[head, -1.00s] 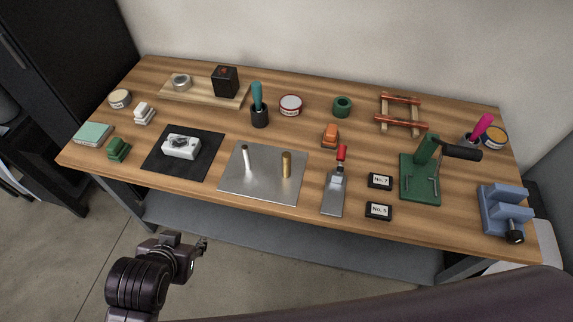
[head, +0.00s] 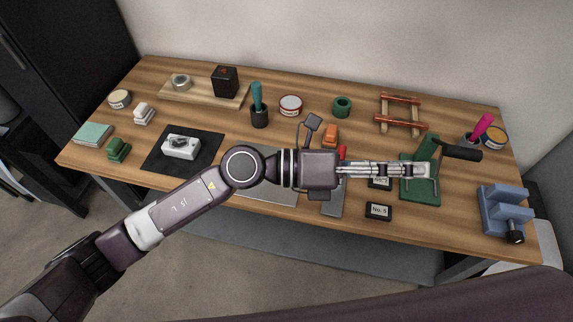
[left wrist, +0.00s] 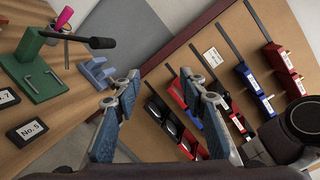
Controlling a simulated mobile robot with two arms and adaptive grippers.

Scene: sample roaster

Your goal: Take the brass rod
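The brass rod is not visible now; in the head view my left arm covers most of the grey metal plate (head: 272,196) where it stood upright a second ago. The silver rod that stood beside it is hidden too. My left gripper (head: 426,170) is stretched to the right across the table, in front of the green press (head: 420,188). In the left wrist view its two fingers (left wrist: 160,78) are spread apart with nothing between them. My right gripper is not in view.
Black number cards (head: 379,211) lie right of the plate. A blue vise (head: 504,210) sits at the right end. A white block (head: 181,147) rests on a black mat at left. In the left wrist view, a brown panel (left wrist: 215,60) carries several red and blue clamps.

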